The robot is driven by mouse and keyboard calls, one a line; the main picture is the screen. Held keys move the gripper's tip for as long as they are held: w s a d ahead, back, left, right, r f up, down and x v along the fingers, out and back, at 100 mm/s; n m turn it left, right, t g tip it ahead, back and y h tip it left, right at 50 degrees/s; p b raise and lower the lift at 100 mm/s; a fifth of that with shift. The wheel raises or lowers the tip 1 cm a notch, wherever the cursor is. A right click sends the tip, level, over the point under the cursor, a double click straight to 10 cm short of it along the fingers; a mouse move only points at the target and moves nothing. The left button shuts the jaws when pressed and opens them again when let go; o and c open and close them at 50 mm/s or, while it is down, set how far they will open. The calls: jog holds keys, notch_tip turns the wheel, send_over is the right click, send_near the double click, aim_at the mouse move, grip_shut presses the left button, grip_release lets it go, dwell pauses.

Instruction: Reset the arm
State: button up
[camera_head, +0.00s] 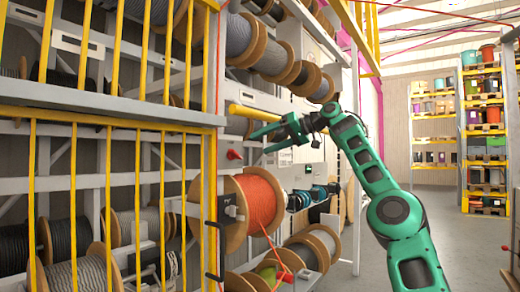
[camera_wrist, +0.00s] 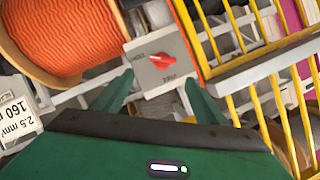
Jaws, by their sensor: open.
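My green gripper (camera_head: 260,142) is raised in front of the reel rack in the head view, with its two fingers apart and nothing between them. In the wrist view my gripper (camera_wrist: 157,78) shows both fingers spread below a grey box with a red rotary knob (camera_wrist: 162,58). The fingertips look apart from the knob. The box carries lettering on its face, too small to read surely. A reel of orange cable (camera_head: 262,203) sits below the gripper in the head view; orange cable (camera_wrist: 65,35) also fills the upper left of the wrist view.
Yellow barred guards (camera_head: 75,190) cover the rack at left. More cable reels (camera_head: 245,45) hang above the gripper. A loose orange cable (camera_head: 272,245) trails below the orange reel. A white label (camera_wrist: 15,112) hangs at left in the wrist view. Open floor (camera_head: 440,215) lies to the right.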

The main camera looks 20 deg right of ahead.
dwell(0.3)
jog(key=s+a+f+g+h, duration=0.3)
jog(key=a+f, duration=0.6)
jog(key=a, duration=0.3)
jog(key=s+f+g+h, duration=0.1)
jog(key=s+f+h, duration=0.4)
jog(key=f, duration=0.4)
jog(key=s+d+f+m+g+h, duration=0.1)
jog(key=s+d+f+m, duration=0.1)
jog(key=s+d+f, duration=0.65)
jog(key=s+d+f+m+g+h, duration=0.1)
jog(key=s+d+f+m+g, duration=0.3)
jog(key=s, duration=0.7)
jog(key=s+d+f+t+h, duration=0.1)
jog(key=s+d+f+h, duration=0.1)
jog(key=s+d+f, duration=0.45)
jog(key=s+d+f+m, duration=0.1)
jog(key=s+f, duration=0.5)
jog(key=s, duration=0.6)
jog(key=s+f+m+g+y, duration=0.1)
jog(key=s+f+m, duration=0.1)
jog(key=s+f, duration=0.5)
jog(key=s, duration=0.5)
jog(key=shift+s+d+f+g+y, duration=0.2)
jog(key=shift+d+g+y, duration=0.1)
jog(key=shift+d, duration=0.05)
